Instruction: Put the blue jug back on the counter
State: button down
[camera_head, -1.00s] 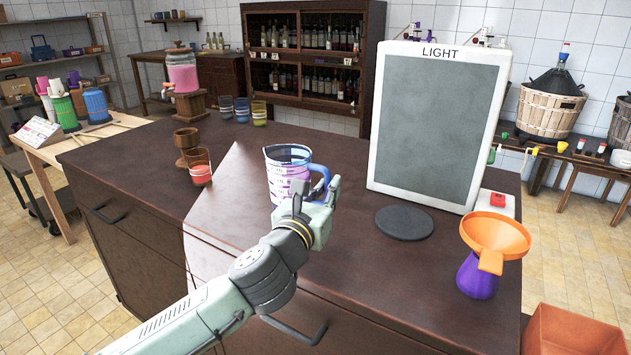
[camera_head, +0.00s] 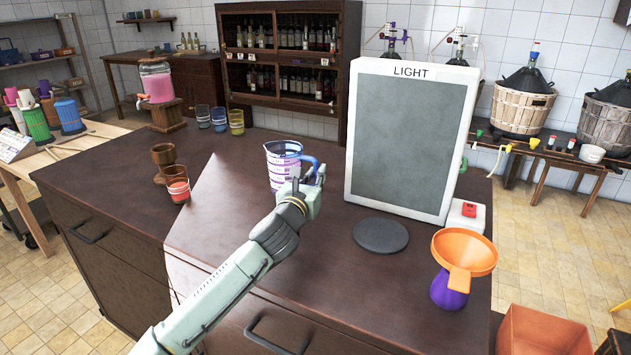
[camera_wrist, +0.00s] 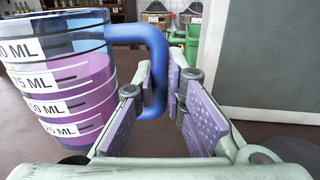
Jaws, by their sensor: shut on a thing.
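The blue jug (camera_head: 284,172) is a clear measuring jug with a blue rim and handle, white ML bands and purple-looking contents. It is upright at the middle of the dark brown counter (camera_head: 232,185); I cannot tell whether its base touches the top. My gripper (camera_head: 305,185) is at the jug's right side, shut on its blue handle. In the wrist view the jug (camera_wrist: 58,80) stands at the left, and its handle (camera_wrist: 155,70) runs down between the pads of my gripper (camera_wrist: 165,105).
A LIGHT panel (camera_head: 412,140) with a round dark disc (camera_head: 381,236) stands right of the jug. An orange funnel (camera_head: 465,250) sits on a purple vessel at the front right. A glass with red contents (camera_head: 178,188) and a wooden cup (camera_head: 163,155) are left. Counter between is clear.

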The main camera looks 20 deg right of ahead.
jog(key=shift+w+d, duration=0.2)
jog(key=shift+w, duration=0.1)
notch_tip(320, 180, down, 3)
jog(key=shift+r+p, duration=0.2)
jog(key=shift+p, duration=0.6)
jog(key=shift+f, duration=0.35)
jog(key=shift+f, duration=0.2)
jog(key=c, duration=1.7)
grip_release()
jog(key=shift+o, duration=0.2)
jog(key=shift+r, duration=0.25)
jog(key=b+v, duration=0.4)
jog(key=v, duration=0.8)
jog(key=shift+s+f, duration=0.1)
jog(key=shift+f, duration=0.1)
